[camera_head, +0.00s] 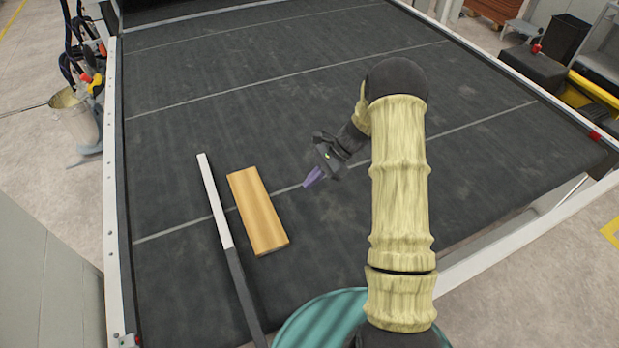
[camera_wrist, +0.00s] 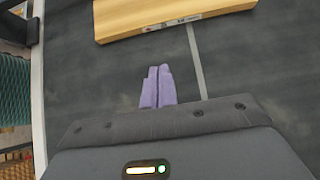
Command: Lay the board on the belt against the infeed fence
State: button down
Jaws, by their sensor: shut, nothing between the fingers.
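The board (camera_head: 258,211) is a light wooden plank lying flat on the dark belt (camera_head: 200,120). The infeed fence (camera_head: 222,222) is a narrow bar, white at its far part and black nearer me, left of the board. A strip of belt shows between the board and the fence. My gripper (camera_head: 312,178) has purple fingers, shut and empty, right of the board and apart from it. In the wrist view, the fingers (camera_wrist: 157,88) are closed together, with the board (camera_wrist: 165,18) beyond them at the top; small printed marks show on its near edge.
White side rails (camera_head: 112,200) edge the belt. A bucket (camera_head: 74,118) with tools stands on the floor at the left. A dark box and yellow rail (camera_head: 597,90) are at the far right. The belt beyond the board is clear.

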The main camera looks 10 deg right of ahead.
aim_at(260, 213)
jog(key=p+x, duration=0.2)
jog(key=x, duration=0.5)
jog(key=shift+a+p, duration=0.3)
jog(key=shift+p, duration=0.05)
jog(key=shift+s+a+r+p, duration=0.1)
jog(key=shift+a+p, duration=0.25)
jog(key=shift+a, duration=0.25)
jog(key=shift+s+a+r+p, duration=0.1)
jog(key=shift+a+p, duration=0.25)
jog(key=shift+a, duration=0.3)
jog(key=shift+s+a+f, duration=0.1)
jog(key=shift+a+f, duration=0.15)
jog(key=shift+a, duration=0.25)
jog(key=shift+a, duration=0.35)
jog(key=a+b, duration=0.1)
jog(key=a, duration=0.1)
jog(key=s+a, duration=0.1)
jog(key=a, duration=0.1)
jog(key=shift+a+f+b, duration=0.1)
jog(key=shift+b, duration=0.25)
jog(key=shift+s+a, duration=0.15)
jog(key=shift+a, duration=0.1)
